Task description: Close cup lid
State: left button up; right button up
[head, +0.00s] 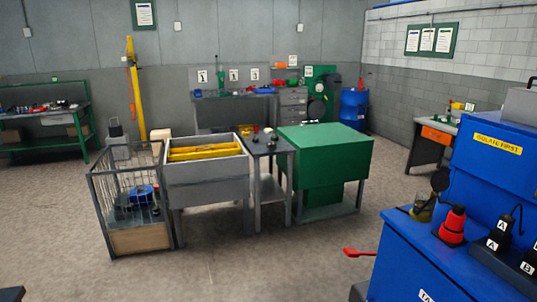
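A small see-through cup with yellowish contents (421,211) stands at the far left end of the blue bench top (405,245), at the right of the head view. A dark round lid (440,180) stands raised above its right side, tilted up and apart from the cup's mouth. Whether a hinge joins them is too small to tell. Neither of my grippers can be made out. A dark shape at the bottom left corner is cut off and unclear.
A red cone-shaped can (452,227) stands close right of the cup. Black blocks marked A (497,236) and B stand further right. A red handle (359,252) sticks out left of the bench. A green cabinet (325,150) and wire cage (130,205) stand beyond open floor.

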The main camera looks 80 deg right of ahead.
aim_at(441, 180)
jog(key=z, duration=4.05)
